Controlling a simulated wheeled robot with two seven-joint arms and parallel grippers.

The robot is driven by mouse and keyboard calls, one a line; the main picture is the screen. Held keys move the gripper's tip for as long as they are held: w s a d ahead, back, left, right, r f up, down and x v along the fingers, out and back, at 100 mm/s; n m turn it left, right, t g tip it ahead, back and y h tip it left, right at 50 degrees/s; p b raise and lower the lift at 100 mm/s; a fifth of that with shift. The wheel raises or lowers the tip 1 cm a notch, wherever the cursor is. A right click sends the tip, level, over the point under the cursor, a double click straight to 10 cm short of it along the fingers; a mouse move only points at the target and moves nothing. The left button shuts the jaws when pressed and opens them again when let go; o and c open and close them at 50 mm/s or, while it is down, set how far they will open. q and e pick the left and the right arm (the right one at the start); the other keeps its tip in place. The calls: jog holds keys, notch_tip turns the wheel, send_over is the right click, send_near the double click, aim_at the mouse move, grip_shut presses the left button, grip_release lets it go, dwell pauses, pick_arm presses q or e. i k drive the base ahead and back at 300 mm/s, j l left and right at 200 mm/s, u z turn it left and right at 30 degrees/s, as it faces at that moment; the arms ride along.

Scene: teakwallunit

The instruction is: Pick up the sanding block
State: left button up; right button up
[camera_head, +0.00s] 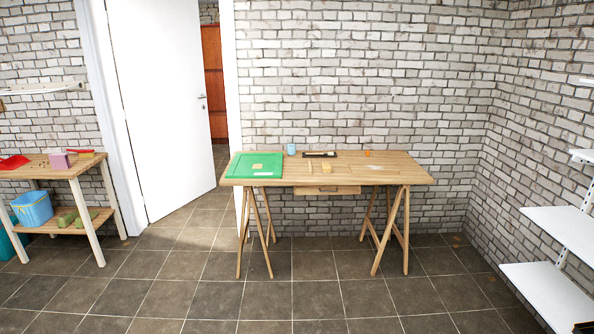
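A wooden trestle table (400,175) stands against the brick wall. A small tan block (327,168) lies near the middle of its top, and it looks like the sanding block, though it is too small to be sure. Another small tan piece (257,166) lies on a green mat (240,171) at the table's left end. Neither of my grippers can be made out. A small dark shape shows at the bottom right corner, and I cannot tell what it is.
The table also holds a blue cup (291,149), a dark tray-like item (318,154) and an orange item (367,153). A workbench (70,172) stands at left, white shelves (548,295) at right. A white door (160,100) stands ajar. The tiled floor in front is clear.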

aim_at(325, 168)
jog(key=i+j+z, duration=0.15)
jog(key=i, duration=0.5)
jog(key=i+j+z, duration=0.2)
jog(key=i+j, duration=0.25)
jog(key=i, duration=0.15)
jog(key=i+j+z, duration=0.15)
jog(key=i+j, duration=0.3)
jog(key=i, duration=0.2)
jog(key=i+u, duration=0.15)
jog(key=i, duration=0.75)
